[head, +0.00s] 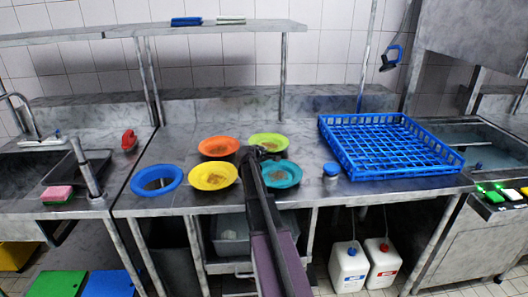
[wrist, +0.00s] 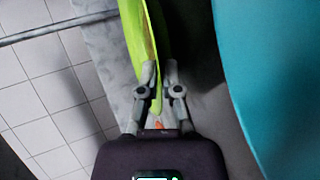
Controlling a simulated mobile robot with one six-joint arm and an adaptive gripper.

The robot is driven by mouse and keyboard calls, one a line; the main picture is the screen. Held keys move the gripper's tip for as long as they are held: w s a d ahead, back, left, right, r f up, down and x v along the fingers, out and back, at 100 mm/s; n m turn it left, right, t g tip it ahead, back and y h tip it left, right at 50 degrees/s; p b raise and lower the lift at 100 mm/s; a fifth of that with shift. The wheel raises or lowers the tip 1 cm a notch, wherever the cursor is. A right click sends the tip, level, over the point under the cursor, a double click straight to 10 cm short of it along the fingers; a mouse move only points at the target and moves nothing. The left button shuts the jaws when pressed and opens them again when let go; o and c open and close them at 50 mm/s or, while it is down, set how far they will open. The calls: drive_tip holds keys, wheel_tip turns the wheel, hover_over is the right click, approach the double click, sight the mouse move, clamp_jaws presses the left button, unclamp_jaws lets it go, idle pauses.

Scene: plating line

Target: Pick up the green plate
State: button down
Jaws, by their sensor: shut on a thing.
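The green plate (head: 270,139) is at the back right of a group of plates on the steel counter, with a brownish patch in its middle. In the wrist view the green plate (wrist: 142,35) shows edge-on, its rim between my fingers. My gripper (wrist: 157,75) is shut on that rim. In the head view my gripper (head: 256,153) is at the plate's near left edge, and my arm covers part of the scene there. I cannot tell whether the plate is clear of the counter.
A teal plate (head: 283,175) is close on the near side and looms at the right of the wrist view (wrist: 280,70). An orange plate (head: 218,147) and a yellow plate (head: 212,176) are left.

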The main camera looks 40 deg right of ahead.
drive_tip(key=shift+r+p, duration=0.65)
drive_tip(key=shift+r, duration=0.2)
drive_tip(key=shift+s+a+r+p, duration=0.3)
drive_tip(key=shift+r+p, duration=0.3)
drive_tip(key=shift+r, duration=0.05)
drive_tip(key=s+a, duration=0.3)
drive_tip(key=a, duration=0.1)
drive_tip(key=s+a, duration=0.3)
drive_tip(key=a, duration=0.1)
drive_tip(key=s+a+r+p, duration=0.1)
drive_tip(key=s+a, duration=0.2)
drive_tip(key=a, duration=0.1)
drive_tip(key=shift+s, duration=0.2)
drive_tip(key=shift+s, duration=0.15)
